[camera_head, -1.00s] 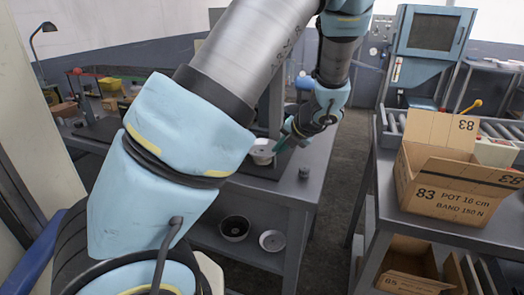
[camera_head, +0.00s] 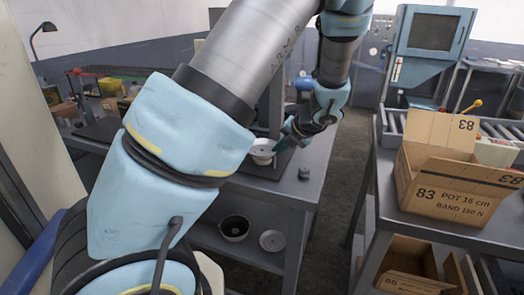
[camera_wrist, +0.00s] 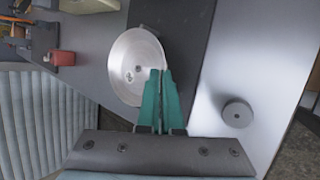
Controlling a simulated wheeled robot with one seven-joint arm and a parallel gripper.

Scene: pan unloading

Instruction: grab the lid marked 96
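A round pale metal lid (camera_wrist: 122,52) with a small centre knob lies in the upper middle of the wrist view. A dark mark sits near its knob, too small to read surely. In the head view a round pale metal piece (camera_head: 261,152) stands on the grey bench beside my gripper (camera_head: 287,136). In the wrist view the green fingers of my gripper (camera_wrist: 161,74) are close together, their tips at the lid's right edge. They hide part of that rim. I cannot tell whether they clamp it or only stand beside it.
A small grey cylinder (camera_wrist: 238,112) stands on the bench to the right. A dark mat (camera_wrist: 183,22) lies under the fingers' area. A dark pot (camera_head: 234,227) and a pale disc (camera_head: 272,240) are on the lower shelf. A cardboard box marked 83 (camera_head: 450,200) stands at the right.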

